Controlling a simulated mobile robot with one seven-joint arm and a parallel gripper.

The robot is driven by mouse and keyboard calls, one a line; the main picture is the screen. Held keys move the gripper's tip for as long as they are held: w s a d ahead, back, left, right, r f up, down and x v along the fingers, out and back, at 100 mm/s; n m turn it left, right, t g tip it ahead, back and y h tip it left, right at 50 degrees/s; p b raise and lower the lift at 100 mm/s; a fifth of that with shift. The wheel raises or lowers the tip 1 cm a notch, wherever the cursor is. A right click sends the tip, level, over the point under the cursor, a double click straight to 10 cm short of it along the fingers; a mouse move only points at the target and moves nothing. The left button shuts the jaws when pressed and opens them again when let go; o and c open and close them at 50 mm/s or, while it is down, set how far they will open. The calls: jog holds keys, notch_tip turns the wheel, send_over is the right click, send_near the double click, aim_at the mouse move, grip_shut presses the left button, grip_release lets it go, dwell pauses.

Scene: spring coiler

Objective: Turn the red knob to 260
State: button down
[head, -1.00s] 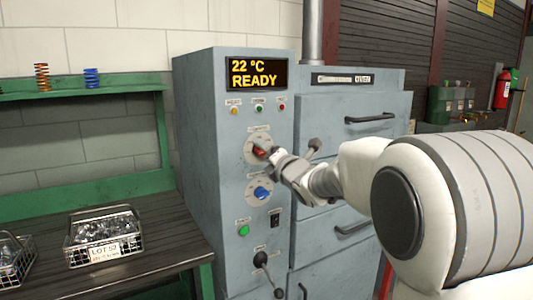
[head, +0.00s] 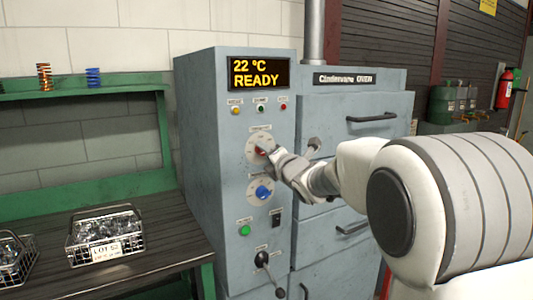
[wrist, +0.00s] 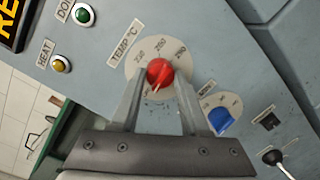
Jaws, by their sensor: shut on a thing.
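The red knob (head: 261,151) sits on a pale round dial on the grey-blue control panel. My gripper (head: 269,153) reaches it from the right and partly covers it in the head view. In the wrist view the red knob (wrist: 159,72) lies between the two fingertips of my gripper (wrist: 160,78), which is shut on it. A white pointer line on the knob aims toward the bottom of that view, slightly left. The dial (wrist: 141,52) is labelled TEMP °C; its numbers are too small to read surely. The display (head: 258,74) reads 22 °C READY.
A blue knob (head: 263,192) is just below, with a green button (head: 245,230), a black switch (head: 275,219) and a lever (head: 264,259) lower down. Oven drawers with handles are to the right. A bench with wire baskets (head: 105,237) stands at left.

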jog(key=shift+m, duration=0.3)
jog(key=m+g+y+p, duration=0.1)
jog(key=m+p, duration=0.5)
jog(key=m, duration=0.3)
jog(key=m+g+y+p, duration=0.1)
jog(key=m+p, duration=0.6)
jog(key=m, duration=0.1)
jog(key=m+p, duration=0.7)
jog(key=m, duration=0.2)
jog(key=shift+w+d+r+m+g+y, duration=0.1)
jog(key=shift+w+d+m+g+y, duration=0.1)
jog(key=shift+d+m+g+y, duration=0.15)
dwell(0.3)
jog(key=shift+c, duration=2)
grip_release()
